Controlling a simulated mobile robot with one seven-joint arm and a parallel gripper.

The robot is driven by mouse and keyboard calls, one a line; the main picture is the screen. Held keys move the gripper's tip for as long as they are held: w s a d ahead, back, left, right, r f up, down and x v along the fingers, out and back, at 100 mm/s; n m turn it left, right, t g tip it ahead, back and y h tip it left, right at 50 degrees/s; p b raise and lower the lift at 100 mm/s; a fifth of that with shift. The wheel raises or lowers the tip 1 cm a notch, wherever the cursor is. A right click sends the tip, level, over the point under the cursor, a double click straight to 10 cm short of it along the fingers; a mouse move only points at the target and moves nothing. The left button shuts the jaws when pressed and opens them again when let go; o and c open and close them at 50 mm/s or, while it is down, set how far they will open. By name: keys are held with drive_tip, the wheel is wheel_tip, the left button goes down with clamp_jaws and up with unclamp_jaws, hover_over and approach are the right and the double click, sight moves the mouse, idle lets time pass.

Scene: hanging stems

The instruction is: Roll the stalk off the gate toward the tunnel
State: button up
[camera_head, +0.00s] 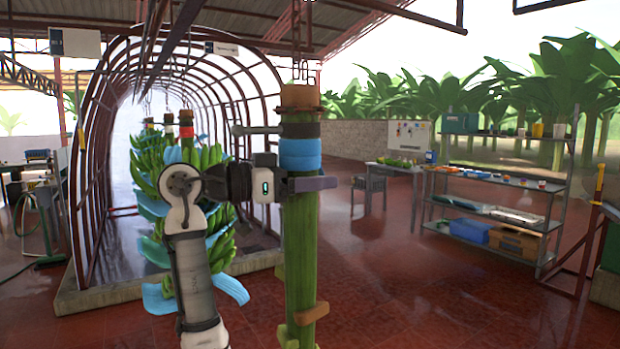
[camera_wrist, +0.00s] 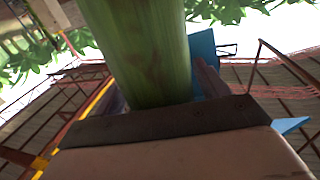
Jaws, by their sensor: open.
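The stalk (camera_head: 300,250) is a thick green stem, hanging upright from an overhead rail and chain, with a brown top and blue bands near the top. Brown stubs stick out low on it. My gripper (camera_head: 308,184) is at the stalk below the lower blue band, with one dark finger across its near side. The jaws are open; the far finger is mostly hidden. In the wrist view the stalk (camera_wrist: 145,50) rises close beyond a dark finger. The tunnel (camera_head: 110,130) of dark hoops stands at the left. I cannot clearly make out the gate.
Green banana bunches (camera_head: 150,165) with blue sheets hang in the tunnel, left of and behind my arm. A dark rod (camera_head: 258,130) reaches the stalk above my gripper. Open red floor (camera_head: 400,290) lies between.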

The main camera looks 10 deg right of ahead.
drive_tip(key=s+a+b, duration=0.2)
drive_tip(key=a+b, duration=0.2)
drive_tip(key=a, duration=0.9)
drive_tip(key=shift+a, duration=0.35)
